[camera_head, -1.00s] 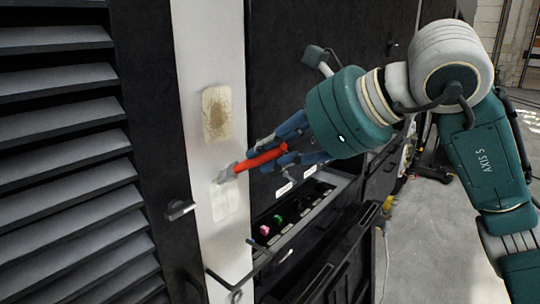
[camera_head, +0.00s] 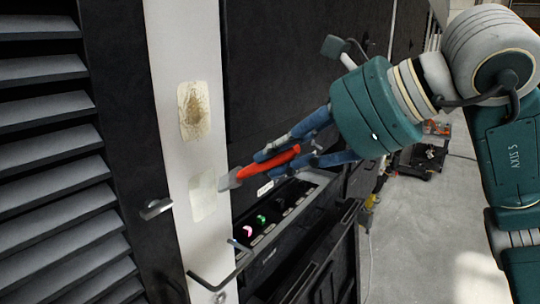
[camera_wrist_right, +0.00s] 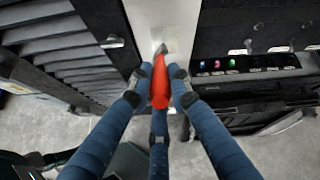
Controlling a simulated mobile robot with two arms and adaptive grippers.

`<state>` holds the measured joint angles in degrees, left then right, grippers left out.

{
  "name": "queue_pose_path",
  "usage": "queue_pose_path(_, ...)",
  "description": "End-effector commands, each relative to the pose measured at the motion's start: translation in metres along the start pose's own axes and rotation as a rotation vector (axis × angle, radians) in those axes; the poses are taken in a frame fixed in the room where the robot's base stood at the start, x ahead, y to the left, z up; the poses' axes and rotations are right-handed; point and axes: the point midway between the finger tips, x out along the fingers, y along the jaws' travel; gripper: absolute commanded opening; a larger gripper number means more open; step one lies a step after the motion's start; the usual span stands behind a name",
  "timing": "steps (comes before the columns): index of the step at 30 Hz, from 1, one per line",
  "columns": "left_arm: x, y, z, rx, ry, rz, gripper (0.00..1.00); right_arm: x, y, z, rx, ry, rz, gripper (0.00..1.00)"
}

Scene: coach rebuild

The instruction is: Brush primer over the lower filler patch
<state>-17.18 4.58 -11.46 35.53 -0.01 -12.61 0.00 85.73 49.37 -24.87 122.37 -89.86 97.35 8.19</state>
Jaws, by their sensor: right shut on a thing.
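My right gripper (camera_head: 292,150) is shut on the red handle of a brush (camera_head: 272,163), which also shows between the blue fingers in the right wrist view (camera_wrist_right: 160,85). The brush's grey tip (camera_head: 230,181) points left and lies at the right edge of the lower filler patch (camera_head: 203,196). I cannot tell whether it touches. The lower patch is pale cream on a white vertical panel (camera_head: 180,60). The upper filler patch (camera_head: 194,111) is cream with a brown, rough middle. My left gripper is not in view.
A dark louvred panel (camera_head: 45,130) stands at the left. A small handle (camera_head: 157,208) sticks out left of the lower patch. A bent bar (camera_head: 225,280) crosses below it. A dark tray with pink and green items (camera_head: 262,219) lies under the gripper.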

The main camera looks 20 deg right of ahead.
Motion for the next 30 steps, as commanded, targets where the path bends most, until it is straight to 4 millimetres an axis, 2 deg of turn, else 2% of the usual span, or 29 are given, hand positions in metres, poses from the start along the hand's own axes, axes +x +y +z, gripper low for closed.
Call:
queue_pose_path(10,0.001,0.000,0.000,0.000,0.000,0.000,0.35,-0.003,0.000,-0.002,0.000,-0.001,-0.001,0.00)
queue_pose_path(21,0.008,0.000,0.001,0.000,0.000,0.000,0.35,-0.025,0.006,-0.015,0.000,-0.002,-0.002,0.00)
queue_pose_path(30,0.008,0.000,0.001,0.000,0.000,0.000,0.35,-0.025,0.007,-0.015,0.000,-0.001,0.000,0.00)
